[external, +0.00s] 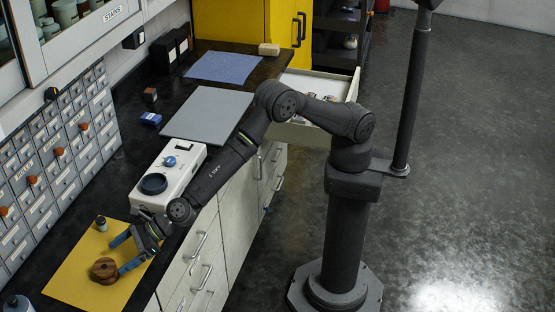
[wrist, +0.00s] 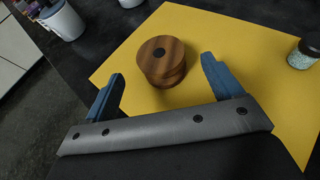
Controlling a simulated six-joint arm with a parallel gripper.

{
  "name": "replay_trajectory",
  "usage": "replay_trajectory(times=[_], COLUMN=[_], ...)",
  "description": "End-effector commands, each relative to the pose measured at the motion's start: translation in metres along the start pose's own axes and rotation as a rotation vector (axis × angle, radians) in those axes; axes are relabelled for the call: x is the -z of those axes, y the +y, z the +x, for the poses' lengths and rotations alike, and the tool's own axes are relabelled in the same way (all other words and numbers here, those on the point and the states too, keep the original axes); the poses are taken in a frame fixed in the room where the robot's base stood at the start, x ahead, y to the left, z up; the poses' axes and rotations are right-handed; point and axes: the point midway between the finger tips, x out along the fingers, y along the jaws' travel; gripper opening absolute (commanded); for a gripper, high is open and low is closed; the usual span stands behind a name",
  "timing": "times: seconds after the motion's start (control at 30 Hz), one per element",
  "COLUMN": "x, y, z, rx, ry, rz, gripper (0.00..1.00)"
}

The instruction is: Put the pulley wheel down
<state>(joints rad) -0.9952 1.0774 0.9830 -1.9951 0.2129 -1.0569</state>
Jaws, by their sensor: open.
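The pulley wheel (external: 104,270) is a brown wooden spool with a dark centre hole. It rests on the yellow mat (external: 70,283), and in the wrist view the wheel (wrist: 162,60) lies flat with its round face up. My gripper (external: 122,254) is low over the mat beside the wheel. In the wrist view the blue fingers of my gripper (wrist: 160,82) are spread wide, with the wheel beyond and between their tips. The fingers look clear of the wheel there.
A small jar (wrist: 303,53) stands on the mat's edge; it also shows in the external view (external: 101,223). A white scale-like device (external: 168,172) stands behind the mat. Containers (wrist: 62,20) stand past the mat. A grey mat (external: 207,112) lies further back. An open drawer (external: 318,100) juts out.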

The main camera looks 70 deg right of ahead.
Motion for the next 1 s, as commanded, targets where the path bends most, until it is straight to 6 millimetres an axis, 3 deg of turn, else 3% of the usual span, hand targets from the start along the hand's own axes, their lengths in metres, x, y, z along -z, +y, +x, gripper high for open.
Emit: replay_trajectory(times=[0.33,1.0], x=[0.0,0.0], y=[0.0,0.0], z=[-0.033,-0.035], rx=[0.0,0.0], ry=[0.0,0.0], rz=[0.0,0.0], gripper=[0.84,0.84])
